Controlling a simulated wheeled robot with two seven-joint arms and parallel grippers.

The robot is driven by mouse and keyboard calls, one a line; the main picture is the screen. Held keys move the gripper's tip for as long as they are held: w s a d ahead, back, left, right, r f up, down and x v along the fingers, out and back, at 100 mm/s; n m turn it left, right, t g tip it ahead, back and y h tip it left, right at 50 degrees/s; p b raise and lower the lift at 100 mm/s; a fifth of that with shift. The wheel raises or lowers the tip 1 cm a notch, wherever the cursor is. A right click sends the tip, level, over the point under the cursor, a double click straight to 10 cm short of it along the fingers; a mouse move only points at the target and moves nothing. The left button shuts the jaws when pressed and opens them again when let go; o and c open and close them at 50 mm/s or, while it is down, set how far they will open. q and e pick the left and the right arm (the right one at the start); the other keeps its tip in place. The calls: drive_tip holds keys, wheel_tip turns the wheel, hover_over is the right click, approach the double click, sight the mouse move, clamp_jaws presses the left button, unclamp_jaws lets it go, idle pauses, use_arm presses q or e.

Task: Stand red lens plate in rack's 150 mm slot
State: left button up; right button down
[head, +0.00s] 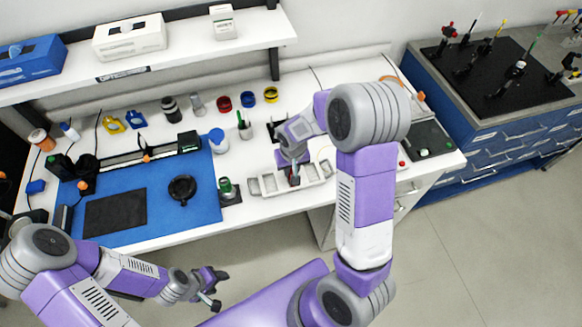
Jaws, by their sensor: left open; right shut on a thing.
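The pale rack (312,174) with several compartments stands near the bench's front edge, right of the blue mat. My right gripper (293,168) points down over the middle of the rack and is shut on a small dark, reddish thing, which I take as the red lens plate (294,180). The plate is mostly hidden by the fingers and is very small here. I cannot tell whether it is inside a slot or just above, nor read slot marks. My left gripper (217,288) is open and empty, low in front of the bench.
A blue mat (205,212) with a rail, a black pad (115,212) and a round black part (182,189) covers the bench's left. A green-topped item (226,187) stands just left of the rack. Red, blue and yellow rings lie behind. A shelf (190,55) overhangs the back.

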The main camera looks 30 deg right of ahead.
drive_tip(key=shift+f+b, duration=0.25)
drive_tip(key=shift+b, duration=0.1)
idle(0.3)
drive_tip(key=c, duration=0.9)
unclamp_jaws()
drive_tip(key=shift+r, duration=0.1)
drive_tip(key=r, duration=0.5)
drive_tip(key=s+r+p, duration=0.1)
drive_tip(key=r, duration=0.1)
drive_tip(key=shift+a+r, duration=0.1)
drive_tip(key=shift+r, duration=0.1)
